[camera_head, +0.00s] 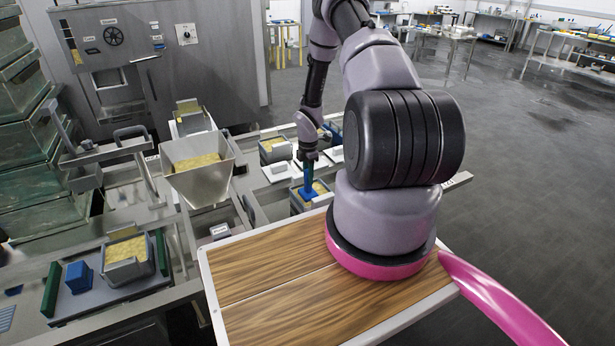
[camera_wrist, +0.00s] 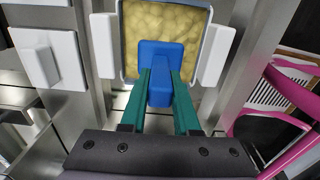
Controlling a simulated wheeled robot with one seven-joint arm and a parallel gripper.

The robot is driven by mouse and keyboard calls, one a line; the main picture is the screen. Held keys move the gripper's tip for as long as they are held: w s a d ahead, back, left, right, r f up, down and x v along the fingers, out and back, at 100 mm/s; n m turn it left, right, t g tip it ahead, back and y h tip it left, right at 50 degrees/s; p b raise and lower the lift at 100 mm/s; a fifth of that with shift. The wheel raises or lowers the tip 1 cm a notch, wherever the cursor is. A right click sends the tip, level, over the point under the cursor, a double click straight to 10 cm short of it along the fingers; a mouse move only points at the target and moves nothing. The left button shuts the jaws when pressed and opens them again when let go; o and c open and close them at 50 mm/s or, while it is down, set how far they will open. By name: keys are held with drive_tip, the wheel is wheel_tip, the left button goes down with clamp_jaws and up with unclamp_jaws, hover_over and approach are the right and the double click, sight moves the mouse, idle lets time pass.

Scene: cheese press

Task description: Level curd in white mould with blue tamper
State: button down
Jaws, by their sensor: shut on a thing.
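My gripper (camera_wrist: 160,92) has green fingers, shut on the handle of the blue tamper (camera_wrist: 165,52). In the head view the tamper (camera_head: 309,190) hangs below my arm at a mould (camera_head: 299,206) of yellow curd. In the wrist view the curd (camera_wrist: 165,22) looks lumpy and fills the pale-walled mould (camera_wrist: 211,38). The tamper's blue plate covers the near middle part of the curd. I cannot tell whether it touches the curd. The near wall of the mould is hidden behind the tamper and fingers.
White blocks (camera_wrist: 216,55) flank the mould. Another curd mould (camera_head: 264,153) stands behind it. A steel hopper with curd (camera_head: 203,181) stands to the left. A tray at lower left holds another curd mould (camera_head: 148,268) and a blue block (camera_head: 79,277).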

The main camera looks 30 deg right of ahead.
drive_tip(key=shift+d, duration=2.05)
drive_tip(key=shift+a, duration=2.2)
drive_tip(key=shift+d+f, duration=0.15)
drive_tip(key=shift+d, duration=2.05)
drive_tip(key=shift+s+a, duration=0.1)
drive_tip(key=shift+a, duration=2.15)
drive_tip(key=shift+d, duration=2.25)
drive_tip(key=shift+a, duration=2.15)
drive_tip(key=shift+d, duration=2.2)
